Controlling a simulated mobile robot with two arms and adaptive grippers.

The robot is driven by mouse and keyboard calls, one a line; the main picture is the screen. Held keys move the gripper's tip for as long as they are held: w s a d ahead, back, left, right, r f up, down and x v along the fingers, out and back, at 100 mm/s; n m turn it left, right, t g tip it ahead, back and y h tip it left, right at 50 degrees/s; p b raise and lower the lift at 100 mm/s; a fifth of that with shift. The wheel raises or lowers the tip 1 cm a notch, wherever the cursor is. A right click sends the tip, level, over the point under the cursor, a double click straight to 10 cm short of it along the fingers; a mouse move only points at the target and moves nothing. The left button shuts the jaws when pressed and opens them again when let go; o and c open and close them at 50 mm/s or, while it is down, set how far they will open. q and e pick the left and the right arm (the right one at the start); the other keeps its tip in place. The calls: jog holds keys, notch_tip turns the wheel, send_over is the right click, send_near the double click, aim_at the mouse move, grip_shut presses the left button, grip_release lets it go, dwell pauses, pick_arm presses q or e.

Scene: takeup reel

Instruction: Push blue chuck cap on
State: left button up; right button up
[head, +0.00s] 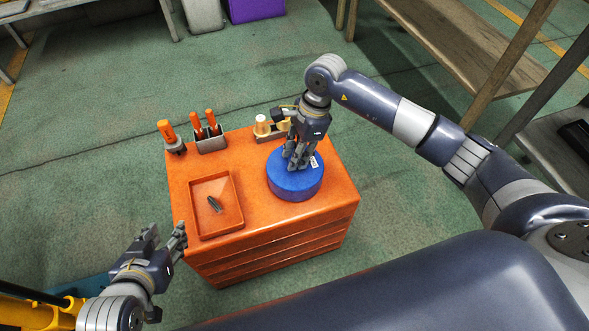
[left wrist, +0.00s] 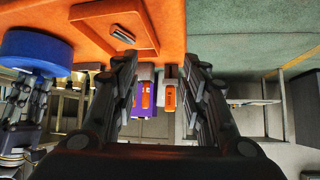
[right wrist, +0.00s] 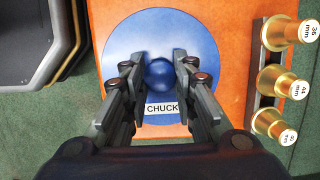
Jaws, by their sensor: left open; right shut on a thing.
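The blue chuck cap (head: 293,188) is a thick round blue piece on the right part of the orange cabinet top (head: 245,215). In the right wrist view, its blue face (right wrist: 120,48) has a round knob (right wrist: 160,77) and a white CHUCK label (right wrist: 162,108). My right gripper (head: 297,164) reaches down from above and is shut on the knob, one finger at each side. What lies under the cap is hidden. My left gripper (head: 167,237) is open and empty, off the cabinet's front left corner. The cap also shows in the left wrist view (left wrist: 35,48).
An orange tray (head: 236,190) with a small dark metal piece (head: 215,204) lies left of the cap. Orange-handled tools (head: 212,123) stand in a holder at the back. Brass pieces marked in mm (right wrist: 279,82) stand in a rack close by the cap.

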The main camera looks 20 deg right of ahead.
jog(key=shift+p+v, duration=0.4)
jog(key=shift+v, duration=0.4)
jog(key=shift+a+r+p, duration=0.2)
jog(key=shift+r+p, duration=0.15)
jog(key=shift+r, duration=0.2)
jog(key=shift+a+p+v, duration=0.25)
jog(key=shift+p+v, duration=0.35)
jog(key=shift+v, duration=0.45)
pick_arm(q)
jog(key=s+a+f+g, duration=0.1)
jog(key=s+f+g, duration=0.1)
jog(key=s, duration=0.3)
jog(key=s+a+f+g+y, duration=0.1)
jog(key=s+a+f+g, duration=0.1)
jog(key=s+g, duration=0.2)
jog(key=shift+s+a+y, duration=0.3)
jog(key=shift+s, duration=0.8)
pick_arm(e)
jog(key=shift+o, duration=1.3)
grip_shut()
jog(key=shift+r, duration=0.1)
